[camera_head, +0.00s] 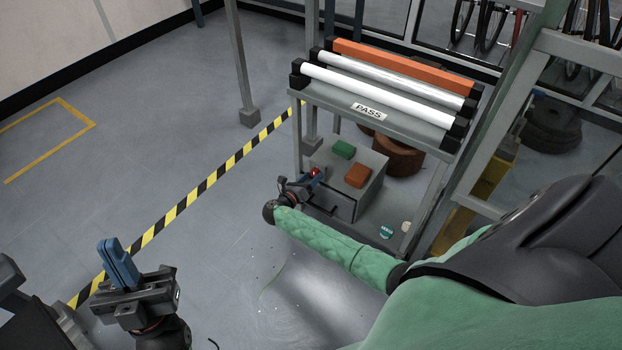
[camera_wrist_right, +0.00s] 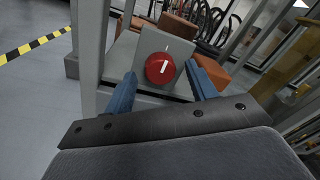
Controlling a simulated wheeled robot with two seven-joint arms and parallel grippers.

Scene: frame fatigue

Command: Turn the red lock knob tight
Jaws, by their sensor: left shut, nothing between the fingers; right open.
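The red lock knob (camera_wrist_right: 160,68) is round with a white pointer line, on the front face of a grey box (camera_wrist_right: 181,45). In the right wrist view it sits between the two blue fingers of my open right gripper (camera_wrist_right: 161,88), with a gap visible on each side. The pointer stands nearly upright, close to a mark on the box above it. In the head view the knob (camera_head: 315,171) is a small red spot beside my right gripper (camera_head: 318,177), partly hidden by it. My left gripper (camera_head: 118,262) is shut and empty at lower left, far from the knob.
Rollers and a PASS label (camera_head: 368,110) are above. A rack post stands left of the knob. Floor at left is clear.

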